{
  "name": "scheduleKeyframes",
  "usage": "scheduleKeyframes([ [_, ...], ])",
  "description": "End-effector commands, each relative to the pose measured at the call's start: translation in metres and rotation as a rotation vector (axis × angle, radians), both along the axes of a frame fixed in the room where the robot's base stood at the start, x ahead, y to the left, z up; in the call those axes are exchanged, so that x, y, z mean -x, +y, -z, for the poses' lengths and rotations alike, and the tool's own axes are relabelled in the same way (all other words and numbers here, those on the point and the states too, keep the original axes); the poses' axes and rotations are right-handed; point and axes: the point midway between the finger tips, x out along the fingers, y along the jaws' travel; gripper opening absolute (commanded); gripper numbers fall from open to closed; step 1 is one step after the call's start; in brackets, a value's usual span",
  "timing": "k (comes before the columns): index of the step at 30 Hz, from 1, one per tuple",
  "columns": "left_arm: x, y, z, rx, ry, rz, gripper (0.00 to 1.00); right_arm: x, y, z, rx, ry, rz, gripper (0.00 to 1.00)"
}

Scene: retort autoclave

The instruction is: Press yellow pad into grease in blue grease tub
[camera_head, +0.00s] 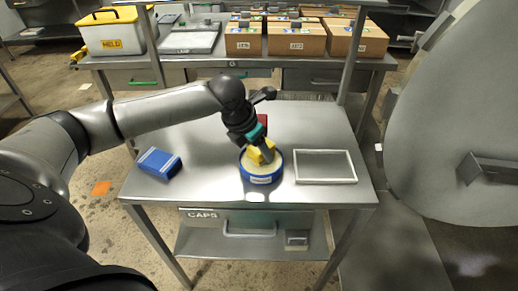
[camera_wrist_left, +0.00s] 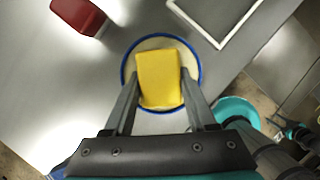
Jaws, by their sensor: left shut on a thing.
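The blue grease tub (camera_head: 262,178) stands on the steel table, with pale grease inside its blue rim. The yellow pad (camera_head: 259,156) is in my left gripper (camera_head: 264,152), over the tub's opening. In the left wrist view the yellow pad (camera_wrist_left: 160,79) lies between the two fingers of the left gripper (camera_wrist_left: 160,100), inside the circle of the tub's blue rim (camera_wrist_left: 123,70). I cannot tell for sure whether the pad touches the grease. My right gripper does not show.
A blue box (camera_head: 158,163) lies on the table at left. A white-rimmed tray (camera_head: 325,167) lies right of the tub. A red object (camera_wrist_left: 78,15) stands behind the tub. A large grey round door (camera_head: 450,110) is at right. Cardboard boxes (camera_head: 296,40) sit on the rear bench.

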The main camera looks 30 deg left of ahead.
Motion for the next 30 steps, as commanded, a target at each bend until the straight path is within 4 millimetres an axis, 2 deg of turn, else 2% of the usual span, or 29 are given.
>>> scheduleKeyframes([
  [30,-0.0002,-0.0002,0.0061,0.001,-0.001,0.0,0.12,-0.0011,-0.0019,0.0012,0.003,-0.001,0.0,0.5],
])
